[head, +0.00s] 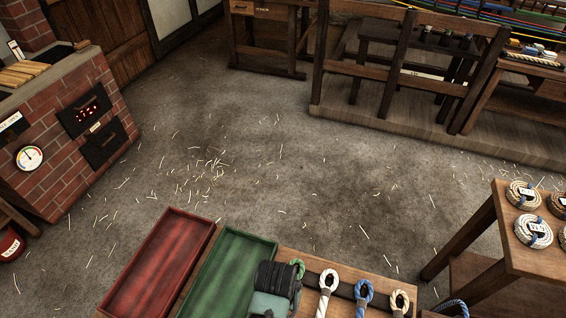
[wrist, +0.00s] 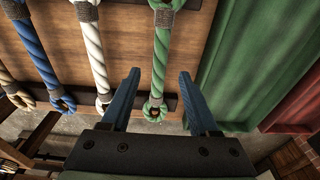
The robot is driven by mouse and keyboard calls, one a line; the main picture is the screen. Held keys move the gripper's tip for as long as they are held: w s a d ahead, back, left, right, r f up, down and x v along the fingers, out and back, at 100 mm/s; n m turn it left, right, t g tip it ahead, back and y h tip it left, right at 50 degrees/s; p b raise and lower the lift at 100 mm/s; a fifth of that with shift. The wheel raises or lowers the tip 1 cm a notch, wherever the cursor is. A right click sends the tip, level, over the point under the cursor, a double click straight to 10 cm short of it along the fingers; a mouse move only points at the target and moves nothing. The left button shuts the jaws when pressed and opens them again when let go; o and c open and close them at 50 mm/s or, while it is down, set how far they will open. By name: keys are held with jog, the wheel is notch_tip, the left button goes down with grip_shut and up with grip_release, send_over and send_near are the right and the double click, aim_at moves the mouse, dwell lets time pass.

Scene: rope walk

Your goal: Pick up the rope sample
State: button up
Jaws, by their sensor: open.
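Several short rope samples with eye loops lie side by side on a wooden board. The green one (wrist: 162,55) shows its loop (head: 298,266) beside my arm in the head view. A white one (head: 327,283), a blue one (head: 363,292) and a tan one (head: 399,301) lie to its right there. In the wrist view my gripper (wrist: 159,76) is open, its blue fingers on either side of the green sample. The loop end shows between them. How far the fingers are above the rope, I cannot tell. In the head view my arm hides most of the green sample.
A green tray (head: 231,268) and a red tray (head: 156,263) lie left of the samples. A wooden stand with coiled ropes (head: 533,231) is at the right. A brick stove (head: 70,128) stands at far left. The floor between is open, strewn with fibres.

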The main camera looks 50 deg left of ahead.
jog(key=shift+w+f, duration=0.2)
jog(key=shift+f, duration=1.35)
jog(key=shift+a, duration=0.1)
grip_shut()
